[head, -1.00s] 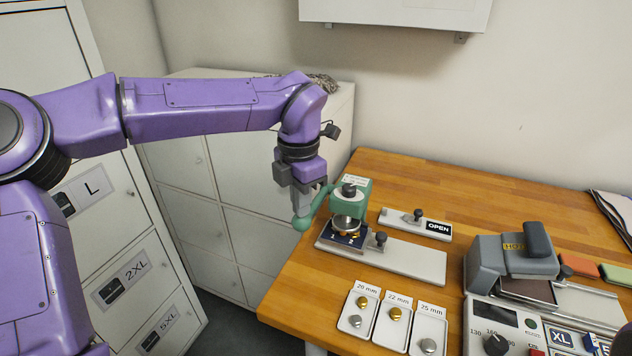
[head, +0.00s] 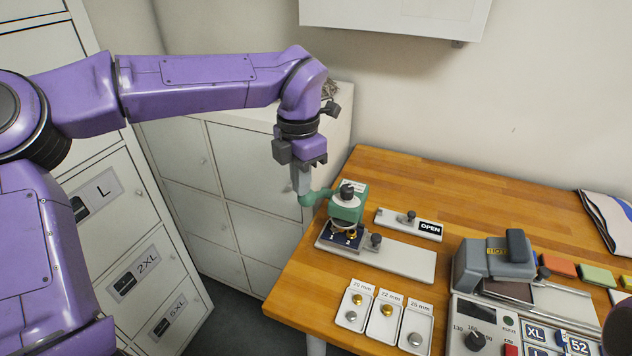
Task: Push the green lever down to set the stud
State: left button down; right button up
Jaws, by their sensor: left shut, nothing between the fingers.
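The green press (head: 347,207) stands at the left end of a pale base plate on the wooden table. Its green lever (head: 316,197) reaches out to the left, ending in a round knob, with the arm roughly level. My left gripper (head: 302,188) is shut and empty, pointing down at the knob from above. Its fingertips look to be at or just over the knob; I cannot tell if they touch. A dark blue patch (head: 328,238) with white marks lies under the press, with a brass stud (head: 352,236) at its right side.
Trays of studs (head: 386,313) marked 20, 22 and 25 mm lie in front. An OPEN sign plate (head: 410,224) sits behind the base plate. A grey heat press (head: 492,268) stands at the right. White lockers (head: 190,180) are left of the table.

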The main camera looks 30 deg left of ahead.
notch_tip(320, 180, up, 5)
jog(key=p, duration=0.4)
jog(key=shift+f, duration=0.15)
